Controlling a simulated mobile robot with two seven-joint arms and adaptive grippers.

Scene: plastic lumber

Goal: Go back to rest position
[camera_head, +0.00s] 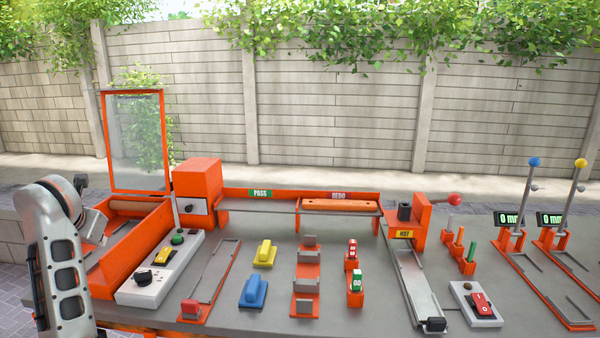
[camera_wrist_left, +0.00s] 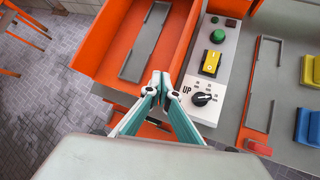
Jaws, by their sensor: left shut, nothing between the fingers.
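In the head view my left arm (camera_head: 62,262) stands at the left edge, and its fingers are not clearly visible there. In the left wrist view my left gripper (camera_wrist_left: 157,84) is shut and empty, its fingertips together. It is seen over the front end of the orange machine tray (camera_wrist_left: 88,52), beside the grey control panel (camera_wrist_left: 214,75). The panel carries a yellow switch (camera_wrist_left: 211,63), a green button (camera_wrist_left: 219,36) and a black knob marked UP (camera_wrist_left: 201,98). My right gripper is in neither view.
The grey workbench (camera_head: 225,314) holds blue (camera_head: 254,292) and yellow (camera_head: 265,254) handled blocks, a red switch box (camera_head: 478,304) and two gauges with upright levers. A raised clear guard (camera_head: 136,140) stands at the back left. Paved floor (camera_wrist_left: 45,85) lies left of the bench.

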